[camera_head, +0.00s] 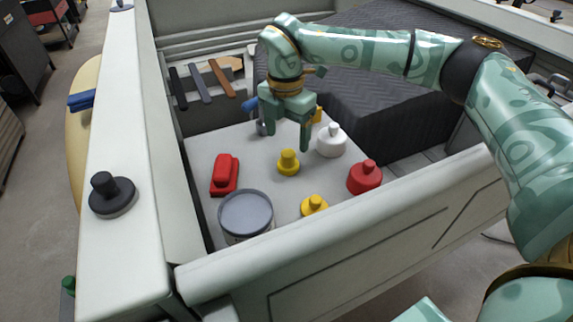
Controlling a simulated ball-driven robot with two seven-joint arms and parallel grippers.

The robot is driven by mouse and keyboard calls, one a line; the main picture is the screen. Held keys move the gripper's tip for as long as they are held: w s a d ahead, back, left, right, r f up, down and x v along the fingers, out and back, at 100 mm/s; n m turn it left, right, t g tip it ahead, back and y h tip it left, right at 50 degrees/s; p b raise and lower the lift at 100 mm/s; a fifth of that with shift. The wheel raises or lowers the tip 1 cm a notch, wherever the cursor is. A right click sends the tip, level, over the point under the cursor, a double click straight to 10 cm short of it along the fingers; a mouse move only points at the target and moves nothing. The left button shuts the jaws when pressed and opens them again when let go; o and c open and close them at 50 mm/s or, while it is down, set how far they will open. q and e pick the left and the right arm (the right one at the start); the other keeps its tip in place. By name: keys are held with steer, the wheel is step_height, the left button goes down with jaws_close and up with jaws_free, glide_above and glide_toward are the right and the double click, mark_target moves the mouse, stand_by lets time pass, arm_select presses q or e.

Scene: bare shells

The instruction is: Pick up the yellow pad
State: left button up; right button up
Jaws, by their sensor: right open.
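A small yellow knobbed piece, a round pad with a stub on top (288,163), stands on the light grey surface inside the shell. A second, similar yellow pad (314,206) stands nearer, partly hidden by the front wall. I cannot tell which is the task's yellow pad. My right gripper (288,143) points down with its fingers apart, just above and behind the first yellow pad. Nothing shows between its fingers. My left gripper is not in view.
A white knobbed pot (332,140) and a red one (365,177) stand to the right. A red block (225,175) and a grey-lidded can (246,213) stand to the left. The shell's front wall (340,245) rises close by. A black knob (111,194) sits on the left rim.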

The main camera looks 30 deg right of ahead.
mark_target(288, 153)
steer(key=shift+f, duration=1.3)
step_height(288, 153, down, 5)
steer(key=shift+s+f+b, duration=0.1)
steer(key=shift+s+b, duration=0.05)
steer(key=shift+b, duration=0.85)
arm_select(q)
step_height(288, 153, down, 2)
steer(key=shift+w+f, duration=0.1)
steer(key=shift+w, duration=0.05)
arm_select(e)
steer(key=shift+c, duration=0.3)
steer(key=c, duration=1)
